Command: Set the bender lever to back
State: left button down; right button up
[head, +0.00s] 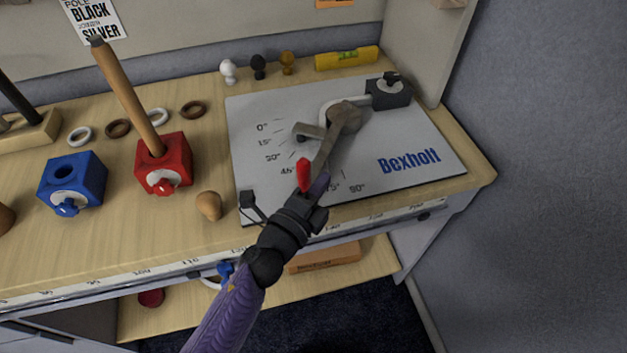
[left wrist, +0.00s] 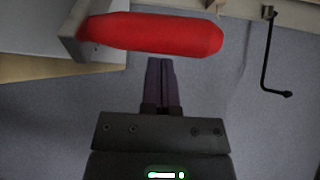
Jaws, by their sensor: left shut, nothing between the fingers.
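The bender is mounted on a grey plate (head: 400,135) marked with angles and the word Bexholt. Its metal lever (head: 327,145) runs from the round pivot (head: 344,117) toward the plate's front edge, near the higher angle marks. The lever ends in a red handle (head: 303,175), which fills the top of the left wrist view (left wrist: 155,33). My left gripper (head: 319,187) is beside the red handle, at the plate's front edge. Its fingers (left wrist: 161,75) are shut and empty, just short of the handle in the wrist view. I cannot tell whether they touch it. My right gripper is not in view.
A red block (head: 164,165) holds a tilted wooden rod (head: 125,95). A blue block (head: 73,180) stands left of it. A wooden knob (head: 209,205) lies left of the plate. A yellow level (head: 346,58) lies at the back. A grey wall (head: 550,150) stands at right.

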pick_arm(q)
jog(key=shift+a, duration=0.6)
